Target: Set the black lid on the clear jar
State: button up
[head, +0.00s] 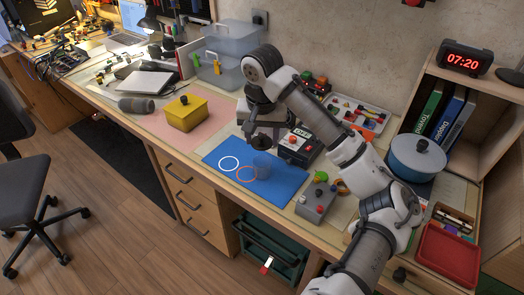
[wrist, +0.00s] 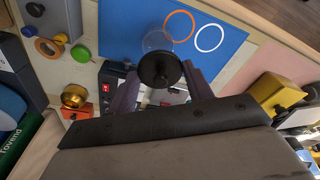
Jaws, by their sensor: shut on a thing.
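The black lid (wrist: 160,70) is a round dark disc with a knob, held between the fingertips of my gripper (wrist: 162,78). In the head view the lid (head: 262,142) hangs under my gripper (head: 263,130), above the back part of the blue mat. The clear jar (head: 263,165) stands on the blue mat (head: 290,186), beside the orange ring marking. In the wrist view the jar (wrist: 157,42) shows just past the lid, which partly hides it. The lid appears apart from the jar; the height gap is hard to judge.
A white ring (head: 229,163) and an orange ring (head: 247,174) mark the mat. A yellow box (head: 187,112) stands to the left. The mat's front is clear.

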aim_at(262, 143)
jog(key=shift+f, duration=2.65)
jog(key=shift+f, duration=0.65)
jog(key=o, duration=0.9)
jog(key=shift+o, duration=0.2)
jog(key=r, duration=0.4)
jog(key=s+r, duration=0.1)
jog(key=r, duration=0.8)
jog(key=shift+s+r, duration=0.15)
jog(key=shift+s, duration=0.1)
